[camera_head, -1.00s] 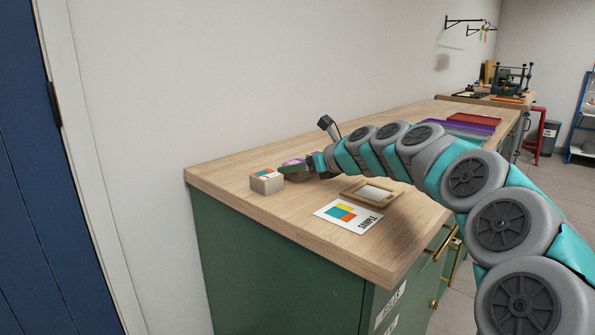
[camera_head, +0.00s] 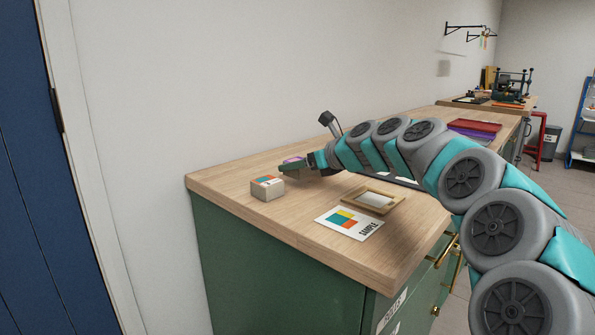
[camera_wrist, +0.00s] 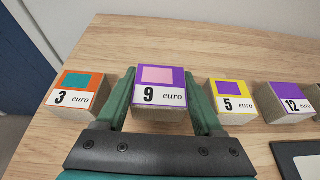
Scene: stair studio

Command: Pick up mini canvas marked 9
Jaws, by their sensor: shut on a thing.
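The mini canvas marked 9 (camera_wrist: 160,113) is a small block with a purple top, a pink patch and a white label reading "9 euro". In the wrist view it sits between the two green fingers of my gripper (camera_wrist: 161,92), which is shut on its sides.
Canvas 3 (camera_wrist: 78,93) stands left of it; canvas 5 (camera_wrist: 231,102) and canvas 12 (camera_wrist: 285,103) stand to the right. A SAMPLE card (camera_head: 350,222) and a wooden frame (camera_head: 355,200) lie on the worktop (camera_head: 240,208). The wall is close behind.

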